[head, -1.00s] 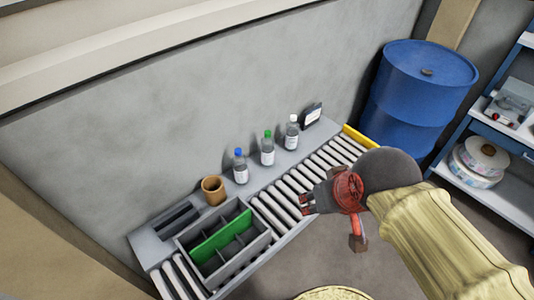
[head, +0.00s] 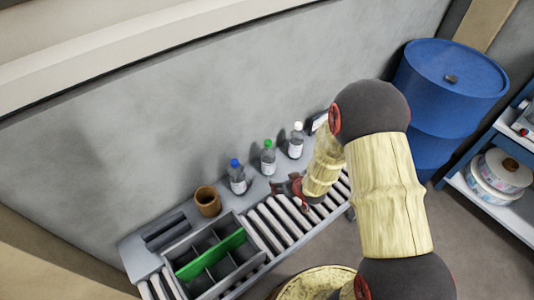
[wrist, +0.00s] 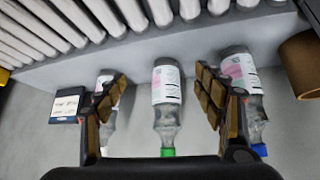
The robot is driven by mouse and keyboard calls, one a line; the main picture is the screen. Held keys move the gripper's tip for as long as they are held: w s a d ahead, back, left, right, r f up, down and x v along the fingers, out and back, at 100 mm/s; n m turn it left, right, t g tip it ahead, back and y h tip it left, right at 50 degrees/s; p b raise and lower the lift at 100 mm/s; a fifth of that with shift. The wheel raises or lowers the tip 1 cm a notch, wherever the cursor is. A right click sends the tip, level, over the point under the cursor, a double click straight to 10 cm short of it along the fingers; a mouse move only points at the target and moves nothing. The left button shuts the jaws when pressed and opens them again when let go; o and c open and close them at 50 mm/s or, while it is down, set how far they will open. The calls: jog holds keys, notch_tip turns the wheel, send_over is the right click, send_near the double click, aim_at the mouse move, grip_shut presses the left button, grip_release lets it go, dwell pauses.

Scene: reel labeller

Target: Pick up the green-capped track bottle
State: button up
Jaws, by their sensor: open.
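The green-capped track bottle (head: 268,158) stands upright on the grey ledge behind the rollers, between a blue-capped bottle (head: 237,178) and a white-capped bottle (head: 296,142). In the wrist view the green-capped bottle (wrist: 167,85) appears upside down, in the gap between my two fingers. My gripper (head: 281,184) is open and empty, just in front of the bottles in the head view. In the wrist view my gripper (wrist: 162,84) has its fingers apart, partly covering the white-capped bottle (wrist: 107,115) and the blue-capped bottle (wrist: 243,72). I see no contact with the green-capped bottle.
A brown cup (head: 208,203) stands left of the bottles. A grey divided bin (head: 242,262) with a green panel sits on the roller conveyor (head: 268,226). A small dark display (wrist: 66,105) stands beyond the white-capped bottle. A blue drum (head: 452,90) is at the right.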

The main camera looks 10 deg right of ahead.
aim_at(271, 152)
jog(key=w+r+t, duration=0.1)
jog(key=w+r, duration=0.1)
jog(key=w+a+r+t+y, duration=0.1)
jog(key=w+r, duration=0.2)
jog(key=w+a+r+t, duration=0.1)
jog(key=w+r+t, duration=0.1)
jog(key=shift+w+a+r+n+y, duration=0.15)
jog(key=shift+w+r+n+y, duration=0.15)
jog(key=shift+w, duration=0.35)
jog(key=shift+b+x, duration=0.4)
jog(key=shift+x, duration=0.55)
jog(key=x, duration=0.1)
jog(key=b+x, duration=0.1)
jog(key=x, duration=0.1)
jog(key=b+x, duration=0.1)
jog(key=shift+w+d+f, duration=0.15)
jog(key=shift+d+f, duration=0.05)
jog(key=shift+f, duration=0.3)
jog(key=shift+w+a+f, duration=0.1)
jog(key=shift+w+f, duration=0.05)
jog(key=shift+w, duration=0.25)
jog(key=shift+c, duration=0.8)
grip_shut()
